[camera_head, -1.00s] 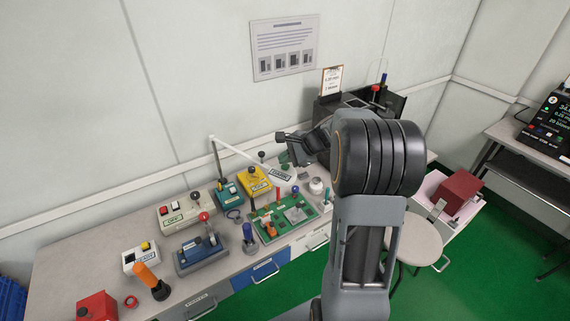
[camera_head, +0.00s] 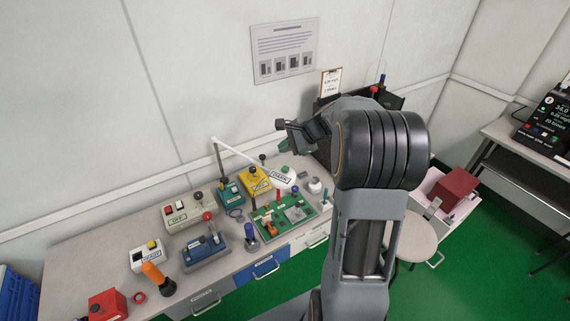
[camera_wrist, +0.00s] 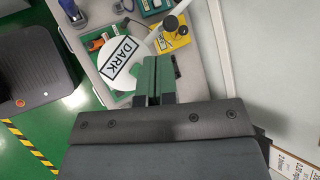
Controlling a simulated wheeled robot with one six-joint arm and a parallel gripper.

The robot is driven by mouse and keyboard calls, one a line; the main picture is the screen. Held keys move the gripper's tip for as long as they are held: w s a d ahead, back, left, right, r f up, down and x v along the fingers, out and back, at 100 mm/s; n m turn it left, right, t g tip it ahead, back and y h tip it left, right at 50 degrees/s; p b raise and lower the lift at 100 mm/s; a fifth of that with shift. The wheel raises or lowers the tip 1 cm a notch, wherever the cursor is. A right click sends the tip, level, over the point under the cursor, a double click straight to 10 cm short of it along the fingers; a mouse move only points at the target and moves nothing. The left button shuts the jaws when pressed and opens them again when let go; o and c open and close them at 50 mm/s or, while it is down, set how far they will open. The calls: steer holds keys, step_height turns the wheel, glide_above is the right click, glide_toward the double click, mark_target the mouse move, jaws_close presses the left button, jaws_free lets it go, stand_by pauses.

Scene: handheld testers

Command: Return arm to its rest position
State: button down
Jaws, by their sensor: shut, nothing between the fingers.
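My arm stands in front of the bench in the head view, its upper links bent toward the wall. My gripper (camera_head: 284,146) is held above the back of the bench, partly hidden by my own arm. In the wrist view its green fingers (camera_wrist: 155,80) are together, with nothing between them. A round white lamp head labelled DARK (camera_wrist: 123,62) shows just left of the fingers in the wrist view. It is below my gripper in the head view (camera_head: 282,177); I cannot tell the exact gap.
The bench (camera_head: 85,250) holds a yellow tester (camera_head: 255,180), a green board (camera_head: 268,222), a blue tester (camera_head: 203,251) and an orange-handled tool (camera_head: 154,275). A stool (camera_head: 410,240) and a red box (camera_head: 452,187) are at right. Green floor (camera_head: 480,280) is open at lower right.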

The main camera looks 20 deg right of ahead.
stand_by(0.4)
steer(key=shift+f+n, duration=0.15)
steer(key=shift+n, duration=0.15)
steer(key=s+f+n+g, duration=0.1)
steer(key=s, duration=0.1)
steer(key=s+f+n+h, duration=0.1)
steer(key=f, duration=0.1)
steer(key=shift+s+d+n+g, duration=0.1)
steer(key=shift+s+n+g, duration=0.2)
steer(key=shift+s+g, duration=0.1)
steer(key=s+a+r+n+h, duration=0.3)
steer(key=s+a+n, duration=0.2)
steer(key=s+n, duration=0.2)
steer(key=s+a+r+n+h, duration=0.2)
steer(key=s+a+n, duration=0.3)
steer(key=s, duration=0.6)
steer(key=shift+a+r+n+h, duration=0.4)
steer(key=shift+r+n, duration=0.35)
steer(key=shift+n, duration=0.35)
